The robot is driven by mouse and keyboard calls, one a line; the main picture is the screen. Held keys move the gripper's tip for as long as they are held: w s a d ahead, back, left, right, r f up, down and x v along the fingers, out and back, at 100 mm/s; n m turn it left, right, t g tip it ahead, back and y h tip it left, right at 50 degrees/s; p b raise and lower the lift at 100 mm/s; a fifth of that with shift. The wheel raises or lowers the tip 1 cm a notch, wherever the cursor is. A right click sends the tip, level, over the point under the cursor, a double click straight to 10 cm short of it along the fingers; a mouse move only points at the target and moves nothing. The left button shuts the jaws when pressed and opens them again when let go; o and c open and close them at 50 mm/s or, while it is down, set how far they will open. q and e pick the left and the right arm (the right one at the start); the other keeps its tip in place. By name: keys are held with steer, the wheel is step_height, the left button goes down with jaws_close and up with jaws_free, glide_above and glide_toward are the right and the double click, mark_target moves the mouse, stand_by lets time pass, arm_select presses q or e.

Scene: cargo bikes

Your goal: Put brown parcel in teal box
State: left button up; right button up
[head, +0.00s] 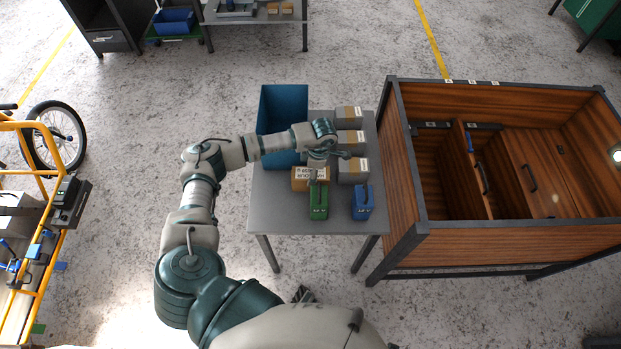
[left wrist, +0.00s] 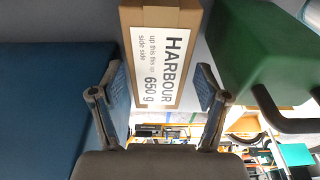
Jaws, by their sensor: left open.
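The brown parcel (head: 300,185) is a small cardboard box near the front of the grey table, with a white label. In the left wrist view the brown parcel (left wrist: 165,15) shows its label reading HARBOUR, 650 g. My left gripper (head: 314,172) is over the table at the parcel. Its two fingers (left wrist: 162,85) are open, one toward each side of the parcel, and not closed on it. The teal box (head: 284,98) stands open-topped at the table's back left, partly hidden by my arm. A blue-teal wall (left wrist: 45,100) fills the wrist view's left side. My right gripper is not seen.
A green can (head: 319,205) stands close in front of the parcel, and a blue can (head: 362,205) to its right. Several other parcels (head: 349,113) line the table's right side. A large wooden cargo box (head: 460,238) stands right of the table (head: 280,218).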

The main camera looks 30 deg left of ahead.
arm_select(q)
steer(key=f, duration=0.4)
steer(key=shift+a, duration=0.2)
steer(key=shift+a+f, duration=0.1)
steer(key=shift+f, duration=0.25)
jaws_close()
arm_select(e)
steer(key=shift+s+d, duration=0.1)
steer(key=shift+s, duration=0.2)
arm_select(q)
steer(key=shift+r, duration=0.15)
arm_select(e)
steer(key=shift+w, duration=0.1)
arm_select(q)
steer(key=shift+r, duration=0.25)
step_height(320, 180, up, 17)
steer(key=shift+r+p, duration=0.15)
steer(key=shift+p, duration=0.15)
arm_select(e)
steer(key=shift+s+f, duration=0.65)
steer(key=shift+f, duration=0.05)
